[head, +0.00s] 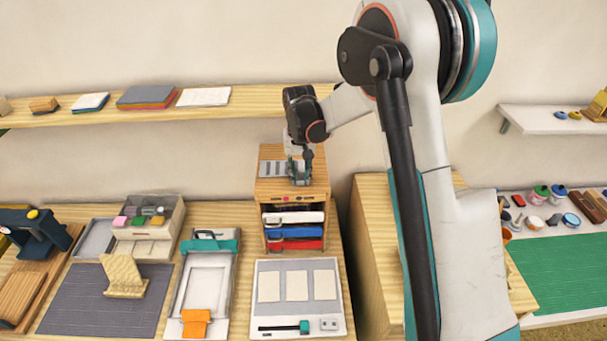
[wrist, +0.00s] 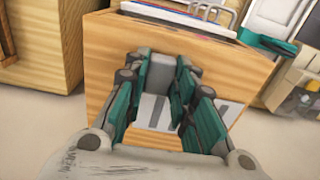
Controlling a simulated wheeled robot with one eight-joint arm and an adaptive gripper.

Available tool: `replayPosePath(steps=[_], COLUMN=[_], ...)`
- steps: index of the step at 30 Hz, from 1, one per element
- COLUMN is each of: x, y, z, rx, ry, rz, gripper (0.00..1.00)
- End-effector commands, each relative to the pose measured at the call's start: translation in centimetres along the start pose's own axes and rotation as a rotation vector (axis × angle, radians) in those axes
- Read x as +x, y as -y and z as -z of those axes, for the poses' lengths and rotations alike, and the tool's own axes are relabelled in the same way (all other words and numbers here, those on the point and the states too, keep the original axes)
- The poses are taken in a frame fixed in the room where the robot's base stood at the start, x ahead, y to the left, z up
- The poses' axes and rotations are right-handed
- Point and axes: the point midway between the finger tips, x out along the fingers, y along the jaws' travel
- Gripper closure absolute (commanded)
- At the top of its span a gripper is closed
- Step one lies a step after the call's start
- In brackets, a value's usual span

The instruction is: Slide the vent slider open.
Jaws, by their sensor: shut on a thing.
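The wooden drawer cabinet (head: 263,187) stands on the table near the middle of the head view. The grey slotted vent (head: 273,168) lies on its top, and its slots also show in the wrist view (wrist: 150,112). My gripper (head: 300,181) points down over the right part of the cabinet top. In the wrist view my gripper (wrist: 160,76) has its teal and dark fingers on both sides of a grey block, the vent slider (wrist: 161,68), and is shut on it. The fingers hide the slider in the head view and part of the vent in the wrist view.
White, blue and red trays (head: 293,232) sit in the cabinet front. A pale board with cards (head: 298,262) lies before it. A teal-and-white press (head: 208,275) stands to the left. A wall shelf (head: 150,112) runs behind.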

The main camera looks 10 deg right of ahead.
Motion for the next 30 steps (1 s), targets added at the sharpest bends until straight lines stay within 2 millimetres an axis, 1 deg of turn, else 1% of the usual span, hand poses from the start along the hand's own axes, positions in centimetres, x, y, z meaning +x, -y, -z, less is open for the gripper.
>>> replayPosePath(steps=[1, 3, 12, 16, 20, 27, 30], x=[0.0, 0.0, 0.0, -0.6, -2.4, -7.4, -9.2], y=[0.0, 0.0, 0.0, 0.0, 0.0, 0.0, 0.0], z=[0.0, 0.0, 0.0, 0.0, 0.0, 0.0, 0.0], rx=[0.001, 0.0, 0.0, 0.0, 0.0, 0.0, 0.0], ry=[0.0, 0.0, 0.0, 0.0, 0.0, 0.0, 0.0], rz=[0.001, 0.001, 0.0, 0.0, 0.0, 0.001, 0.001], gripper=[0.69, 0.55, 0.55, 0.55, 0.55, 0.55, 0.55])
